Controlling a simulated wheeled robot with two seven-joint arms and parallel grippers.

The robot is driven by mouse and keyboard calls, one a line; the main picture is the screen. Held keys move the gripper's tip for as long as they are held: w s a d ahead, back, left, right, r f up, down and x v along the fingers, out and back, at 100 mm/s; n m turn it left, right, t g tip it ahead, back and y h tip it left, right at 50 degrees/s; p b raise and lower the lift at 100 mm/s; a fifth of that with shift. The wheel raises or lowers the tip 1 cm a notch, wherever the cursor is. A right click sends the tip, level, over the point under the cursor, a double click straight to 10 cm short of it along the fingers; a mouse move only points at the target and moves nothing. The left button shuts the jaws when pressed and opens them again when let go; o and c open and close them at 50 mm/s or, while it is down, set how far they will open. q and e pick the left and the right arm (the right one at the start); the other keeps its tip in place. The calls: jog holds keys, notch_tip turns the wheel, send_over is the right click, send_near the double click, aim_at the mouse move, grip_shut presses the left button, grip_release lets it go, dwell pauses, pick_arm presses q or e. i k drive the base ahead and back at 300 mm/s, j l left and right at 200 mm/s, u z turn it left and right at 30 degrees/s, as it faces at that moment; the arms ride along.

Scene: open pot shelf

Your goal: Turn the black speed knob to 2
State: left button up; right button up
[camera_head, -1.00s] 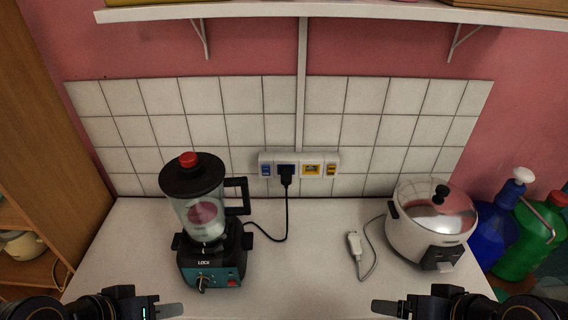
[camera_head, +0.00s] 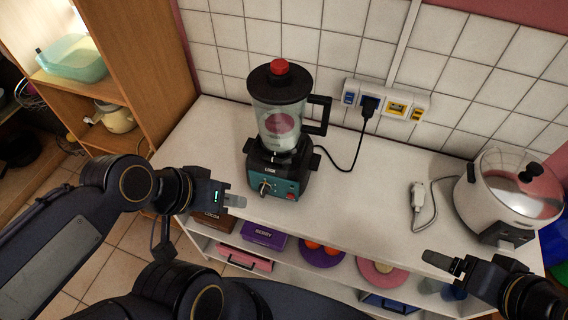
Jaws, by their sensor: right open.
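The blender (camera_head: 281,127) stands upright on the white counter, with a clear jug, a black lid with a red cap, and a teal front panel. The black speed knob (camera_head: 264,187) is on the left of that panel; its setting is too small to read. A red button (camera_head: 291,196) is at the panel's right. My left gripper (camera_head: 236,201) is in front of and left of the knob, apart from it; I cannot tell whether its jaws are open. My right gripper (camera_head: 437,259) is open and empty at the counter's front right, below the rice cooker.
A rice cooker (camera_head: 505,200) stands at the right, with a loose white plug (camera_head: 417,194) beside it. The blender's cord runs to a wall socket strip (camera_head: 386,102). Boxes and plates fill the shelf below the counter. The counter (camera_head: 365,215) between blender and plug is clear.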

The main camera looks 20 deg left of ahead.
aim_at(264, 187)
jog(key=k+j, duration=0.35)
jog(key=j, duration=0.3)
jog(key=k+j, duration=0.2)
jog(key=j, duration=0.1)
